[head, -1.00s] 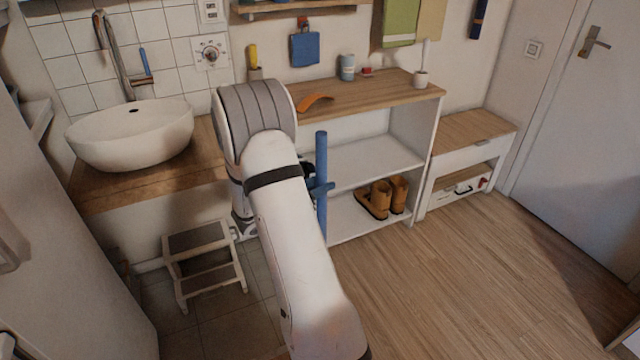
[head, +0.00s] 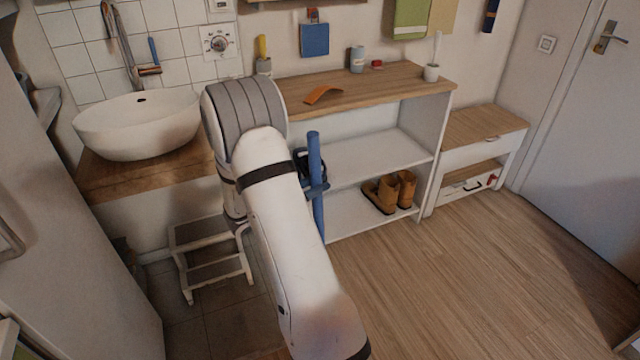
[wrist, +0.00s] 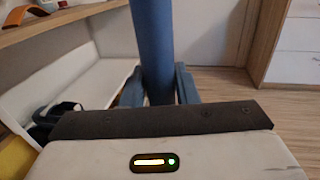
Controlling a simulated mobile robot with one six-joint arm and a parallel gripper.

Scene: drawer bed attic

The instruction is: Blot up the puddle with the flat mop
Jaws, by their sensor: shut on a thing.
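The blue upright pole (head: 315,160), apparently the flat mop's handle, stands in front of the shelf unit in the head view. My gripper (head: 318,190) is shut on this pole, partly hidden behind my arm. In the wrist view the pole (wrist: 151,40) rises between the two blue fingers (wrist: 158,88). The mop's flat head is not visible in either view; the pole's lower end is hidden by my arm in the head view. No puddle can be made out on the visible floor.
An open shelf unit (head: 380,157) holds brown boots (head: 390,192) and a black object (wrist: 55,118), close behind the pole. A step stool (head: 212,255) stands left of my arm. A low bench (head: 480,128) is at right. The wooden floor (head: 460,270) is clear.

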